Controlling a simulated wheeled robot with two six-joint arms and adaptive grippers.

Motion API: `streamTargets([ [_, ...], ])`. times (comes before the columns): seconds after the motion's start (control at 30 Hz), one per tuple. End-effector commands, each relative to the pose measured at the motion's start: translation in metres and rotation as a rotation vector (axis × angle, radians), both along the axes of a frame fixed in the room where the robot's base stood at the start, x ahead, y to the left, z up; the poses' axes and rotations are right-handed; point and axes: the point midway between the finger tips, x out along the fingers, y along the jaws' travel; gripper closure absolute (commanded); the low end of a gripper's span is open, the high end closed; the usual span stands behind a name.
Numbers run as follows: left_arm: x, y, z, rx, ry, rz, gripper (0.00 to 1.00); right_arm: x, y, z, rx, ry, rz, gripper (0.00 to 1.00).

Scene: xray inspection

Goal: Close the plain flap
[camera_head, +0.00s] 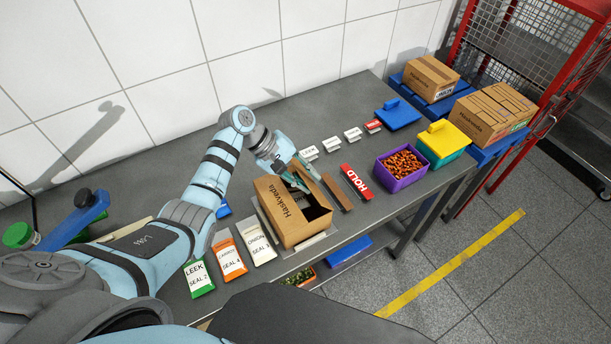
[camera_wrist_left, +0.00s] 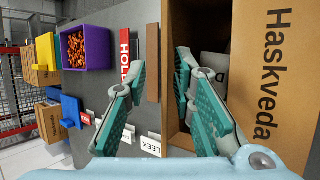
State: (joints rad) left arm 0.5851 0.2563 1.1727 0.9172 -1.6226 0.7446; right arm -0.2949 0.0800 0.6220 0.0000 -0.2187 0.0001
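The brown carton (camera_head: 286,222) stands open on the grey table, its dark inside partly showing. A flap printed "Haskveda" (camera_head: 292,202) lies on its left side in the head view; the print also shows at the right of the wrist view (camera_wrist_left: 268,75). A plain brown strip (camera_head: 337,193) lies along the carton's right side; it also shows in the wrist view (camera_wrist_left: 153,62). I cannot tell whether it is joined to the carton. My left gripper (camera_head: 304,182) is open at the carton's far edge, its fingers (camera_wrist_left: 163,88) apart with nothing between their tips. My right gripper is out of view.
A red HOLD sign (camera_head: 357,182) and a purple bin of brown pieces (camera_head: 402,168) stand to the right. Seed packets (camera_head: 230,258) lie left of the carton. White label cards (camera_head: 331,144) stand behind. Several cartons (camera_head: 431,76) stand at the far right.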

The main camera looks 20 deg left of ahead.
Motion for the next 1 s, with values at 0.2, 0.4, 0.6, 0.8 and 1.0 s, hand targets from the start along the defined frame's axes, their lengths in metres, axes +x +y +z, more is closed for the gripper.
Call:
streamTargets([
  [0.2, -0.001, 0.000, 0.000, -0.001, 0.001, 0.000, 0.97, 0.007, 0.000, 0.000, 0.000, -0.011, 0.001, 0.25],
  [0.4, -0.001, 0.000, 0.001, -0.001, 0.001, -0.001, 1.00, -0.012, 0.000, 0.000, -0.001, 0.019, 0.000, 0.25],
  [0.6, -0.009, 0.007, -0.007, -0.102, -0.116, 0.002, 1.00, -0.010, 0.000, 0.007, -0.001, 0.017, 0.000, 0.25],
  [0.8, -0.015, 0.012, -0.027, -0.283, -0.340, 0.003, 1.00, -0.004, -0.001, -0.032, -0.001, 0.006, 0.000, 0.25],
  [1.0, -0.015, 0.013, -0.021, -0.318, -0.384, 0.004, 1.00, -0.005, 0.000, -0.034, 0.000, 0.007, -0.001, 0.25],
])
